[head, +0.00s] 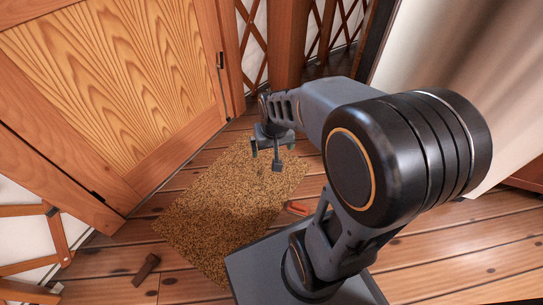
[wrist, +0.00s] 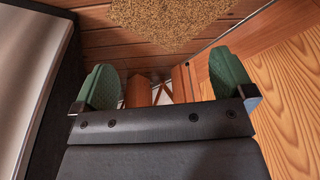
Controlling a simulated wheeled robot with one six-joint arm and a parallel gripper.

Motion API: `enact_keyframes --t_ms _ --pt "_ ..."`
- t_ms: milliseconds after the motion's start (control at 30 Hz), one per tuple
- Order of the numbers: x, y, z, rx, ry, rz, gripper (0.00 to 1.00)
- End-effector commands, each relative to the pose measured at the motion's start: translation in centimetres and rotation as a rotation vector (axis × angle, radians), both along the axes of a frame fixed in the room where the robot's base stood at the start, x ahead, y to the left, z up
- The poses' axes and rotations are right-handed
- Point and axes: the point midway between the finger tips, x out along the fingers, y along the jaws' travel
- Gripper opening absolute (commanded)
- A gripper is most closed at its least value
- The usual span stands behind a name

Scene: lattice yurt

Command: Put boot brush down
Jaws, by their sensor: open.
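My gripper (head: 266,156) is open and empty, held above the far part of a speckled brown doormat (head: 225,210). Its two green-padded fingers stand wide apart in the wrist view (wrist: 163,84), with nothing between them. A small brown block-like object (head: 146,268) lies on the floorboards left of the mat, apart from the gripper. A small orange-red object (head: 298,208) lies at the mat's right edge, partly beside my arm. I cannot tell for sure which of these is the boot brush. Neither small object shows in the wrist view.
A wooden door (head: 110,75) stands along the left and also fills the right of the wrist view (wrist: 287,85). Lattice wall (head: 335,25) is at the back. A pale panel (head: 440,50) stands at the right. Bare plank floor (head: 450,245) is open at the lower right.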

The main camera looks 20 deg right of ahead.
Motion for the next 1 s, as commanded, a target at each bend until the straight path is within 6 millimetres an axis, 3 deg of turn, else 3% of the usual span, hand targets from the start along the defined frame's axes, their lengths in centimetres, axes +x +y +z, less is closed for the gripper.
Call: enact_keyframes --t_ms 33,133,400,833,1000 --pt "-1.3 0.9 1.5 -0.004 -0.019 0.033 1.0" --pt "-3.6 2.1 3.3 -0.008 -0.033 0.085 1.0" --pt "-6.9 3.4 5.2 -0.014 -0.051 0.154 1.0" --pt "-7.2 3.5 5.5 -0.014 -0.053 0.16 1.0" --pt "-7.2 3.5 6.9 -0.014 -0.055 0.157 1.0"
